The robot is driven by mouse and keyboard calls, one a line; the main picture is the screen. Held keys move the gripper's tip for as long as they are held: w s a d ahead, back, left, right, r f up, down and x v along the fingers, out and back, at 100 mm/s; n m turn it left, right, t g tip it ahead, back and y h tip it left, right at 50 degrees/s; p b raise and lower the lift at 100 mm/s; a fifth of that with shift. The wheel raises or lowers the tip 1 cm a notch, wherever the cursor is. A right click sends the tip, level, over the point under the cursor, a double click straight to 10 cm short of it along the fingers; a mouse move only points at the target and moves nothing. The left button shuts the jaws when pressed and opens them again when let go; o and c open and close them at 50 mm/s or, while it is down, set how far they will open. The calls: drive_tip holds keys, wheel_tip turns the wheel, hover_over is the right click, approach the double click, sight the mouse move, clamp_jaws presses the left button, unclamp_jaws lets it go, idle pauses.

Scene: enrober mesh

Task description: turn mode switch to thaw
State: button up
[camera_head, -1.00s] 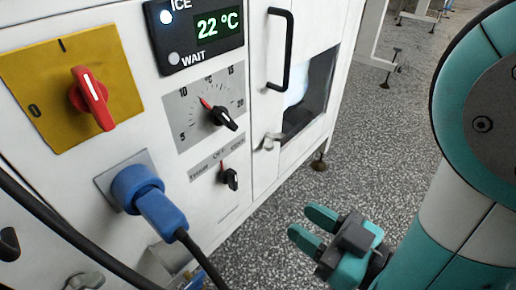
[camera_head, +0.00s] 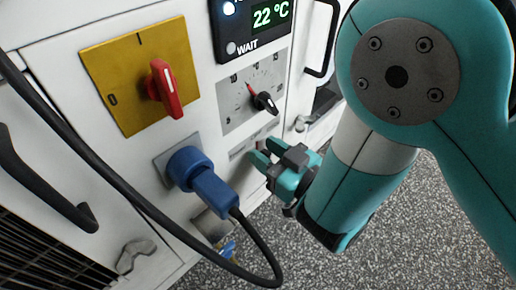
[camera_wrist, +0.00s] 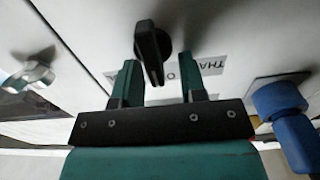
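The mode switch is a small black knob (camera_wrist: 152,52) on the white cabinet front. In the wrist view it lies between the two green fingers of my gripper (camera_wrist: 162,80), near their tips. The fingers are apart, with a visible gap on each side of the knob; I cannot tell whether they reach around it in depth. A grey label (camera_wrist: 203,67) beside the knob shows part of the word THAW. In the head view my gripper (camera_head: 262,152) covers most of the switch, so its setting cannot be read there.
A blue plug (camera_head: 211,188) with a black cable is left of my gripper. Above are the thermostat dial (camera_head: 264,102), the red switch (camera_head: 163,88) on a yellow plate and the 22 °C display (camera_head: 252,22). A metal latch (camera_wrist: 30,75) is left in the wrist view.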

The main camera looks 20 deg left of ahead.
drive_tip(key=shift+w, duration=0.1)
drive_tip(key=c, duration=0.6)
drive_tip(key=shift+n, duration=0.4)
drive_tip(key=n, duration=0.1)
drive_tip(key=s+n, duration=0.1)
drive_tip(key=n, duration=0.1)
drive_tip(key=shift+a+f, duration=0.15)
drive_tip(key=shift+f, duration=0.05)
drive_tip(key=shift+s+a+f+n+b, duration=0.1)
drive_tip(key=shift+n+b, duration=0.1)
drive_tip(key=shift+n, duration=0.6)
drive_tip(key=shift+s+d+f+n+b, duration=0.1)
drive_tip(key=shift+n+b, duration=0.15)
drive_tip(key=shift+n, duration=0.55)
drive_tip(key=shift+s+a+f+n+b, duration=0.1)
drive_tip(key=shift+n+b, duration=0.1)
drive_tip(key=shift+n, duration=0.6)
